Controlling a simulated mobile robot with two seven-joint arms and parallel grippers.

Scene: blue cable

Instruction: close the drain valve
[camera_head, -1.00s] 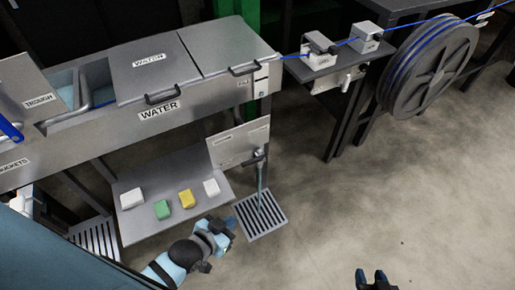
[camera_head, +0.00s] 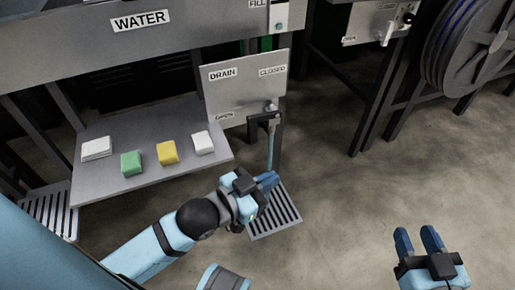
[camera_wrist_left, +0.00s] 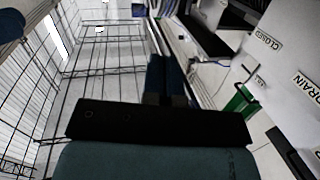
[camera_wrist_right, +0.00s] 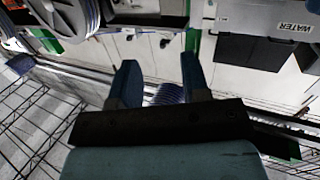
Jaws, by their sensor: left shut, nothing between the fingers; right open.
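The drain valve (camera_head: 263,117) is on a grey panel (camera_head: 240,85) marked DRAIN, CLOSED at the upper right and OPEN at the lower left. Its dark lever sits beside the OPEN label, and a thin bluish stream of water (camera_head: 270,150) runs down below it. My left gripper (camera_head: 268,181) is shut and empty, in front of and below the valve, near the stream in the picture. The left wrist view shows the shut fingers (camera_wrist_left: 166,78) with the labelled panel (camera_wrist_left: 285,62) at the right. My right gripper (camera_head: 420,238) is open and empty, well to the right over the floor.
A floor grate (camera_head: 277,215) lies under the stream. A low shelf (camera_head: 105,185) at the left carries white, green and yellow blocks. The WATER trough (camera_head: 205,25) is above. A cable reel (camera_head: 470,50) stands at the far right. The floor between the grippers is clear.

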